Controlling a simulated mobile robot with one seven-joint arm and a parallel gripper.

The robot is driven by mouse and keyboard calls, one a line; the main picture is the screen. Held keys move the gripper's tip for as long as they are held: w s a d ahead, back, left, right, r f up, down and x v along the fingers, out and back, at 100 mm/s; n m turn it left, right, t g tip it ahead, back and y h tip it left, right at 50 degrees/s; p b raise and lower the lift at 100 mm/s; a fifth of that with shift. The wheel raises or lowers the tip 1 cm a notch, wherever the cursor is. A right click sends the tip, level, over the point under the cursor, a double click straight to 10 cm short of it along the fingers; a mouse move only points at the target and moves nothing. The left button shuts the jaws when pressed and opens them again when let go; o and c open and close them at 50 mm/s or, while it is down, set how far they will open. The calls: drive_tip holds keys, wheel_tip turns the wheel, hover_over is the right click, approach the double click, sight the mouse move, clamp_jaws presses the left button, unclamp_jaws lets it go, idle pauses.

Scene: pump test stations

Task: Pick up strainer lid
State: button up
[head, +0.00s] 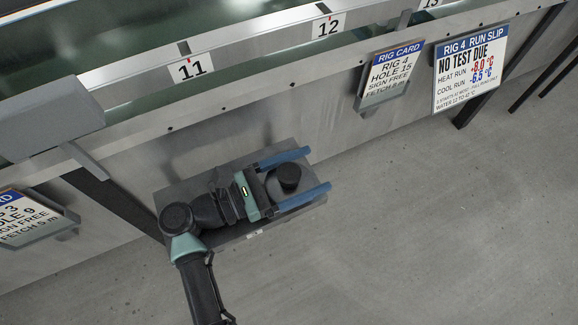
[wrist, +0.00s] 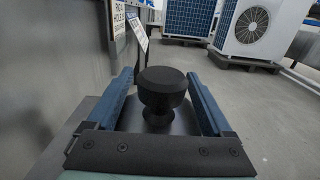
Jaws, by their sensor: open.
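The strainer lid shows as a black round knob (head: 288,176) on a dark grey disc, on top of a grey box-like housing (head: 190,190) against the metal wall. My gripper (head: 304,171) is open, with its two blue fingers on either side of the knob. In the wrist view the knob (wrist: 162,92) stands upright between the fingers (wrist: 163,80), with a gap on each side. The lower part of the lid is partly hidden by my gripper's front plate.
A metal trough with hole labels 11 (head: 190,68) and 12 (head: 328,26) runs above. A rig card (head: 390,72) and a run slip (head: 470,66) hang on its side. Open grey floor (head: 420,220) lies to the right. The wrist view shows fan units (wrist: 255,28) standing far off.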

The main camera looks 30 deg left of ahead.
drive_tip(key=shift+r, duration=0.1)
drive_tip(key=c, duration=1.2)
